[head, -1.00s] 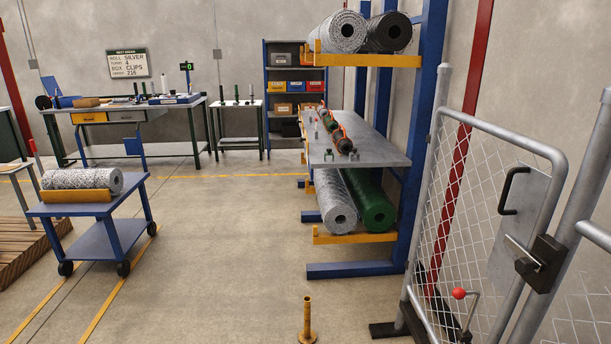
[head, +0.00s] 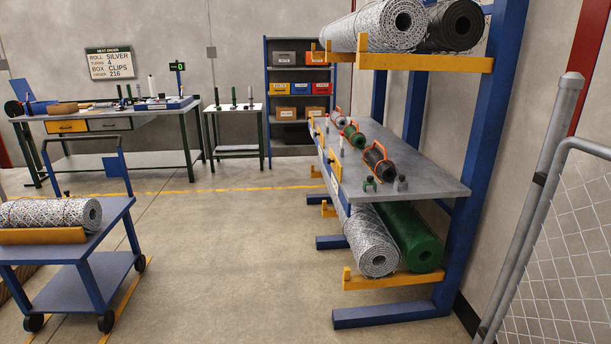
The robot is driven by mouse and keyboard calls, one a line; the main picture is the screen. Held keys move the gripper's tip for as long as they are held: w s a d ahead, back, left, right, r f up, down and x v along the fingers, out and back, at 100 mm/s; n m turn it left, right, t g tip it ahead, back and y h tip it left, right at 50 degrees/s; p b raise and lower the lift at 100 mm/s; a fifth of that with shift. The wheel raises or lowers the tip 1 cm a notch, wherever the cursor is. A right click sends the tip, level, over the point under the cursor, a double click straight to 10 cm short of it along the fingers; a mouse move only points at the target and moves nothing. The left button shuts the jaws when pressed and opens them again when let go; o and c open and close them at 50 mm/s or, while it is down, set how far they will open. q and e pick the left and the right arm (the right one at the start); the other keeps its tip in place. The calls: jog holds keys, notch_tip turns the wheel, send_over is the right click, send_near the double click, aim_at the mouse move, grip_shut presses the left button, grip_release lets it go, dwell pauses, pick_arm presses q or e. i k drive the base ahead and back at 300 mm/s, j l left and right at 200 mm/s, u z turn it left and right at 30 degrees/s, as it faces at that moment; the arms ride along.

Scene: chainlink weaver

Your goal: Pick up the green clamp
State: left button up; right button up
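A small green clamp (head: 370,184) stands on the near end of the grey rack shelf (head: 432,180), close to its front edge. A similar dark grey clamp (head: 401,183) stands just to its right. Neither of my grippers is in the head view, so their state does not show. Nothing covers the green clamp.
Small mesh rolls with orange handles (head: 378,160) lie behind the clamps. Large rolls lie above and below the shelf. A blue cart (head: 75,250) with a silver roll stands left. A chain-link gate (head: 560,250) is at right. The floor (head: 240,270) between cart and rack is clear.

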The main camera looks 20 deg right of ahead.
aim_at(369, 181)
jog(key=i, duration=0.75)
jog(key=i+j, duration=0.15)
jog(key=i, duration=0.65)
